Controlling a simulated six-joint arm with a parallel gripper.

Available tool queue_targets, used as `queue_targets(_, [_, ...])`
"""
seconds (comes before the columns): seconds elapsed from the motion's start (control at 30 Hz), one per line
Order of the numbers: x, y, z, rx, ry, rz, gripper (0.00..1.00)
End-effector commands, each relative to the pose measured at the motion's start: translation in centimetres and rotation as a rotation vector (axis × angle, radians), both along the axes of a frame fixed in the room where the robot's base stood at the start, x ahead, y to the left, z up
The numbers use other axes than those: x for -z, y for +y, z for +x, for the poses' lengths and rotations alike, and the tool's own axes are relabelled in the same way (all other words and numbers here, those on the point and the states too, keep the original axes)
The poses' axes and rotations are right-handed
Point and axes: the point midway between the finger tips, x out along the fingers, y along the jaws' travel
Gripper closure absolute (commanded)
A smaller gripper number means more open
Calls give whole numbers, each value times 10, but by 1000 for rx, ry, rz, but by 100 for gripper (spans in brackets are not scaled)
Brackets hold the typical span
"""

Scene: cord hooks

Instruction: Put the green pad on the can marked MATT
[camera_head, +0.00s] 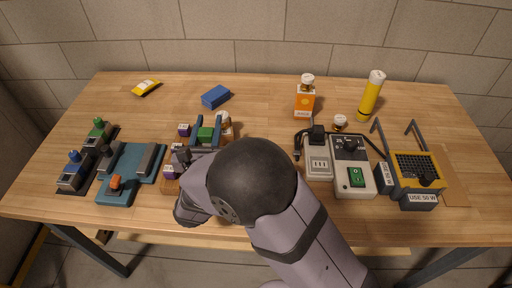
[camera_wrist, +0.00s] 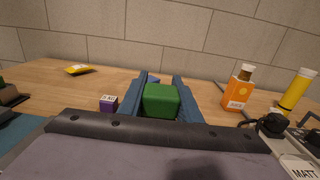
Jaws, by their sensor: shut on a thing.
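My gripper (camera_head: 206,134), with blue fingers, is shut on a green block-like pad (camera_head: 206,136). In the wrist view the green pad (camera_wrist: 161,99) sits between the two fingers. I cannot read MATT in the head view. My arm hides part of the bench front.
An orange bottle (camera_head: 305,102) and yellow cylinder (camera_head: 371,96) stand at the back right. A socket box (camera_head: 318,165), green-switch unit (camera_head: 354,178) and yellow lamp (camera_head: 415,170) with cords are at right. Blue-grey fixtures (camera_head: 147,158) are at left. The back middle is mostly clear.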

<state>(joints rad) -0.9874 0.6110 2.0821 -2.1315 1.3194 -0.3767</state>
Motion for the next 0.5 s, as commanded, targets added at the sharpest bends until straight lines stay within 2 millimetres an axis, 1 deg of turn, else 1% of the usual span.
queue_targets(0.17, [-36,-16,11,37,-5,6,91])
queue_targets(0.27, [-66,-32,19,70,-4,6,91])
queue_targets(0.3, [-75,-44,21,103,-3,5,91])
queue_targets(0.37, [-86,-66,22,167,-2,4,91])
queue_targets(0.4, [-91,-81,21,216,-2,3,91])
queue_targets(0.47, [-97,-105,17,297,-1,2,91])
queue_targets(0.5, [-99,-122,12,354,-1,1,91])
